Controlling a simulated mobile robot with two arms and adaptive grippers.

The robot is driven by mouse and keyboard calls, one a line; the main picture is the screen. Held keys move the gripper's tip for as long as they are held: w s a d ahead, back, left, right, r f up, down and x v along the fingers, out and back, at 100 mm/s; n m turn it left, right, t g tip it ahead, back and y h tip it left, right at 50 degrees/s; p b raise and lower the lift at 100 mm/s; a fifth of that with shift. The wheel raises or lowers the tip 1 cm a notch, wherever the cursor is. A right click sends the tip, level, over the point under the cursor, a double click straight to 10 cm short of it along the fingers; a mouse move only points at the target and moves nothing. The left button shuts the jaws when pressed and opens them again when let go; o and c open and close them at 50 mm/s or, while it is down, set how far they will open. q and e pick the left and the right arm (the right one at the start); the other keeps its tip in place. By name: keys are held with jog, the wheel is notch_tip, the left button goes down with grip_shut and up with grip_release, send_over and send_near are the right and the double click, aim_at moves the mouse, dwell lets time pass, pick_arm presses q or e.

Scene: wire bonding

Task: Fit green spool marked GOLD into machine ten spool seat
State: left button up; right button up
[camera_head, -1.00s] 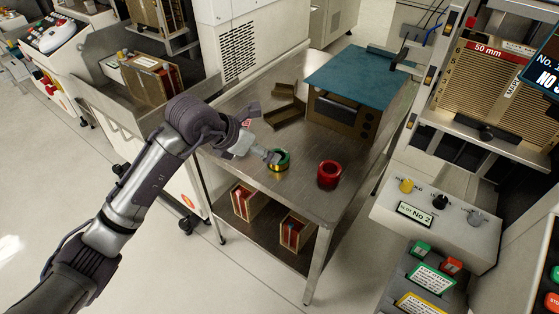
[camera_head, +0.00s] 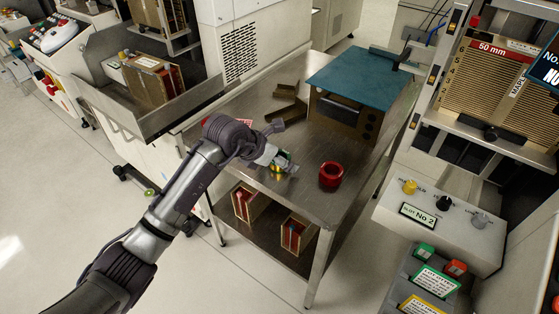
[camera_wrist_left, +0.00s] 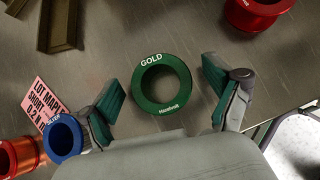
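The green spool marked GOLD (camera_wrist_left: 186,88) lies flat on the metal table, its ring facing up in the left wrist view. In the head view the spool (camera_head: 287,169) is partly hidden by my left gripper (camera_head: 278,164). In the left wrist view my left gripper (camera_wrist_left: 163,78) is open, with one teal-padded finger on each side of the spool. Gaps show between the pads and the spool, so it is not gripped. My right gripper is not in view. I cannot identify machine ten's spool seat in these frames.
A red spool (camera_head: 331,175) stands to the right on the table (camera_head: 310,205). A blue spool (camera_wrist_left: 63,137) and a pink card (camera_wrist_left: 46,104) lie left in the wrist view. Brown brackets (camera_head: 284,115) and a blue-topped box (camera_head: 362,80) are behind. A control panel (camera_head: 440,215) is right.

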pick_arm(q)
jog(key=c, duration=1.1)
